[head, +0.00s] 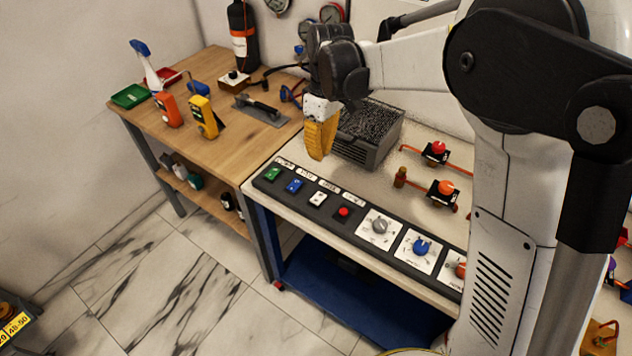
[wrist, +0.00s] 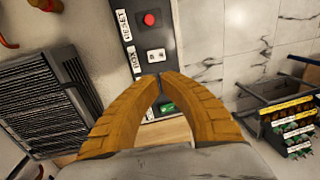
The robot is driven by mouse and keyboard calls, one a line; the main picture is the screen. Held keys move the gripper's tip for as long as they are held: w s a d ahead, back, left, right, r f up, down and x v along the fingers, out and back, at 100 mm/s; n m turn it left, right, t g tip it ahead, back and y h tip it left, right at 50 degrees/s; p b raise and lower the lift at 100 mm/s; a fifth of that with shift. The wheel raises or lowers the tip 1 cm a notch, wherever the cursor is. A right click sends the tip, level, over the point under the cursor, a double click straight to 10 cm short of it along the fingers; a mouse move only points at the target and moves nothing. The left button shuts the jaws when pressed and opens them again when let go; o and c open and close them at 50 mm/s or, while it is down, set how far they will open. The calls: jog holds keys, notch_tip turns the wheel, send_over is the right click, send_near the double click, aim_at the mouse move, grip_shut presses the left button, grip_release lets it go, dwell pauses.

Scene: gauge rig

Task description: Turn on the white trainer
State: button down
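The white trainer (head: 440,135) is a white-topped bench with a dark control strip (head: 325,210) along its front edge. The strip carries a green button (head: 272,174), a blue button (head: 295,186), a white button (head: 317,199) and a red button (head: 344,211), with labels above them, then knobs. My gripper (head: 318,155) is above the bench, behind the buttons, its yellow fingers pointing down. In the wrist view the fingertips (wrist: 160,78) meet, with nothing between them. The green button (wrist: 167,107) shows between the fingers; the blue one is hidden there.
A dark grilled box (head: 368,135) stands right beside my gripper. Red valves (head: 437,150) stand farther right. A wooden table (head: 185,130) on the left holds meters, a spray bottle and a trowel. Marble floor (head: 170,285) lies open in front.

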aim_at(315, 198)
jog(key=f+b, duration=0.2)
jog(key=f, duration=0.2)
jog(key=s+f+b, duration=0.1)
jog(key=f, duration=0.4)
jog(key=a+f+b, duration=0.1)
jog(key=f+b, duration=0.1)
jog(key=f, duration=0.3)
jog(key=shift+s+a+b, duration=0.1)
jog(key=shift+s+b, duration=0.05)
jog(key=shift+b, duration=0.15)
jog(key=shift+r, duration=0.1)
jog(key=shift+s+a+f+t+h, duration=0.1)
jog(key=shift+s+f+t+h, duration=0.15)
jog(key=shift+f+t, duration=0.25)
jog(key=shift+w, duration=0.15)
jog(key=shift+w+d+r, duration=0.2)
jog(key=shift+w+d, duration=0.3)
jog(key=shift+w, duration=0.1)
notch_tip(315, 198, up, 14)
jog(key=w+d+p, duration=0.1)
jog(key=p, duration=0.5)
jog(key=shift+w, duration=0.15)
